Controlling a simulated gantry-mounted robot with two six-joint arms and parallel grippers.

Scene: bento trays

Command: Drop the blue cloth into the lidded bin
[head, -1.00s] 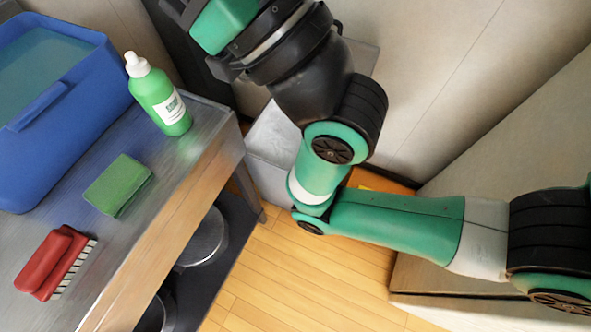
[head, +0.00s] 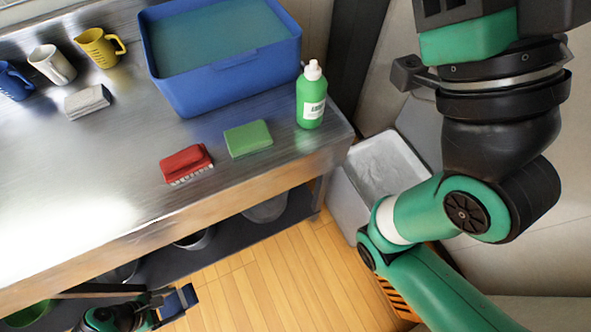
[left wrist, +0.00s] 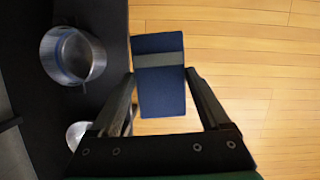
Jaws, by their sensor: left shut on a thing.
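The blue cloth (head: 180,302), a flat folded piece, is held in my left gripper (head: 172,298) at the lower left of the head view, over the floor in front of the counter. In the left wrist view the cloth (left wrist: 162,95) has a grey stripe and sits between the fingers of my left gripper (left wrist: 161,76). The bin (head: 352,207) is a grey box right of the counter, with its top open and a grey panel, seemingly its raised lid (head: 418,122), behind. My right arm is partly in front of it; its fingertips are out of view.
The steel counter (head: 100,195) holds a blue tub (head: 235,82), green bottle (head: 311,98), green sponge (head: 248,139), red brush (head: 187,161), a grey block and several cups. Metal pots (left wrist: 72,55) stand on the dark shelf below. The wooden floor (head: 255,285) is clear.

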